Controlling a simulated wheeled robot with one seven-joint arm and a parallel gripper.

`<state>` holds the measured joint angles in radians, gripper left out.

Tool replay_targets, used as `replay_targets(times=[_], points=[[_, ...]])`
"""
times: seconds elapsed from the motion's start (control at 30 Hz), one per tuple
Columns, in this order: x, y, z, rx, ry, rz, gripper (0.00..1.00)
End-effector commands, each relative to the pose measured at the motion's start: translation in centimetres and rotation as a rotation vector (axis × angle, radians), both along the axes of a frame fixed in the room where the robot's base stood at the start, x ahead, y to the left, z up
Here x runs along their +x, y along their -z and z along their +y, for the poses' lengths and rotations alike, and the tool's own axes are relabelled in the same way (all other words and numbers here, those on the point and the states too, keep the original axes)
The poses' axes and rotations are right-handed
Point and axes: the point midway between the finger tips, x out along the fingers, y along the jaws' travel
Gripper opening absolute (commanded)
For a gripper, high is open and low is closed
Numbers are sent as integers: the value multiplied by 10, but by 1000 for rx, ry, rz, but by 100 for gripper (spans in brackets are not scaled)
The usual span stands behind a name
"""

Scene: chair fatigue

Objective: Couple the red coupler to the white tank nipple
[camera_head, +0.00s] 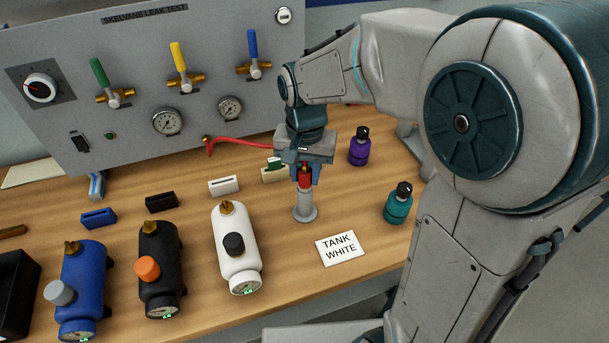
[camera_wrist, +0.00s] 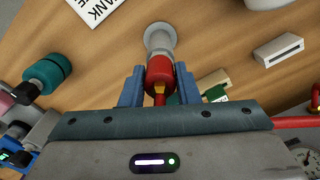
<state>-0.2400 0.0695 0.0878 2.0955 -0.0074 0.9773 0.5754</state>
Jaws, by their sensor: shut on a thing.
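The red coupler (camera_head: 304,180) is between the two blue fingers of my gripper (camera_head: 305,176), which is shut on it. In the wrist view the red coupler (camera_wrist: 160,73) shows between the fingertips (camera_wrist: 159,84). It is at the top of a grey round-based stand (camera_head: 305,208), upright, and appears seated there. A red hose (camera_head: 245,143) runs from the panel toward my gripper; its join to the coupler is hidden. The white tank (camera_head: 234,252) lies to the left of the stand, with its brass nipple (camera_head: 227,208) at the far end and a black knob on top.
A black tank (camera_head: 160,280) and a blue tank (camera_head: 83,290) lie further left. A "TANK WHITE" card (camera_head: 342,248) lies right of the white tank. Purple (camera_head: 359,149) and teal (camera_head: 398,205) bottles stand at right. The valve panel (camera_head: 140,80) stands behind.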

Motion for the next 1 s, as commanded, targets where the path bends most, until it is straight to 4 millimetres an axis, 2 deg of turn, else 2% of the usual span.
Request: replay_targets(times=[1.0], points=[[0, -32, 0, 1, 0, -1, 0]])
